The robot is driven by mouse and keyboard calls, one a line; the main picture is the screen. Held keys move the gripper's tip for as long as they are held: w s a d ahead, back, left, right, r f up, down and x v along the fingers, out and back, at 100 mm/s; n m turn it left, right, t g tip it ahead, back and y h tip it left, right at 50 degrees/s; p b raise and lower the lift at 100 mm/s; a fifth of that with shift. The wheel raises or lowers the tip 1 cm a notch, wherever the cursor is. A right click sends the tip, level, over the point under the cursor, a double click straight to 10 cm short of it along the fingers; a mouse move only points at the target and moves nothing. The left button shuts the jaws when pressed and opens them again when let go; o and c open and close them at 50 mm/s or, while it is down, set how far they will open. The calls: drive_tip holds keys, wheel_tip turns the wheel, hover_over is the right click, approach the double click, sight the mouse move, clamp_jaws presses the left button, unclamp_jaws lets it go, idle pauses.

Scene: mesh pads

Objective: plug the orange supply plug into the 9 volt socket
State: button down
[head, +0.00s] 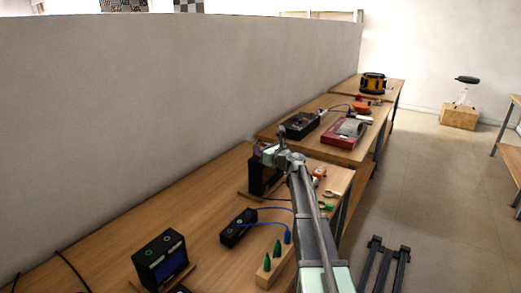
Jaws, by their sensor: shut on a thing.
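My arm reaches over the near bench, and my gripper (268,153) is at a black upright box (262,182) on that bench. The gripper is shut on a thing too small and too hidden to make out. A small orange object (319,172) lies on the bench to the right of the arm; I cannot tell whether it is the orange supply plug. A black unit with a screen (161,262) stands at the front. No socket label can be read, so I cannot tell which socket is the 9 volt one.
A low black box (238,228) has a blue lead to a blue plug (287,235) beside a wooden block (276,266) with green cones. Farther benches hold a black case (300,125), a red case (343,132) and a yellow-black device (373,82). A wall borders the left.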

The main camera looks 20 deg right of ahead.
drive_tip(key=shift+f, duration=0.3)
drive_tip(key=c, duration=0.9)
unclamp_jaws()
drive_tip(key=shift+c, duration=0.2)
drive_tip(key=v, duration=1)
drive_tip(key=shift+s, duration=0.4)
drive_tip(key=shift+d, duration=0.1)
